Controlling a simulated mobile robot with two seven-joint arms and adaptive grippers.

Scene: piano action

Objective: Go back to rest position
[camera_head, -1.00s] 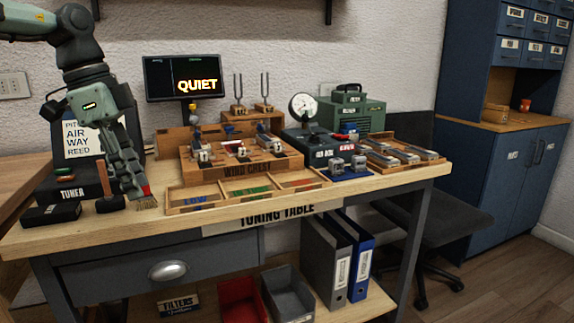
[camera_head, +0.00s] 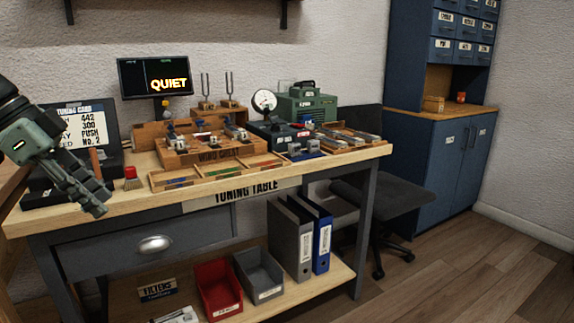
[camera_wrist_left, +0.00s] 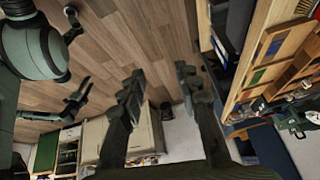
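My left gripper (camera_head: 92,203) hangs in the air in front of the left part of the tuning table (camera_head: 245,187). In the left wrist view its two fingers (camera_wrist_left: 158,88) stand apart with nothing between them, and the floor shows beyond.
The table holds a wooden block rack (camera_head: 210,150), a dial gauge (camera_head: 264,102), a green case (camera_head: 305,105) and a screen reading QUIET (camera_head: 155,78). Bins and binders (camera_head: 305,235) stand on the lower shelf. A chair (camera_head: 385,200) is at the right. Floor at the right is clear.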

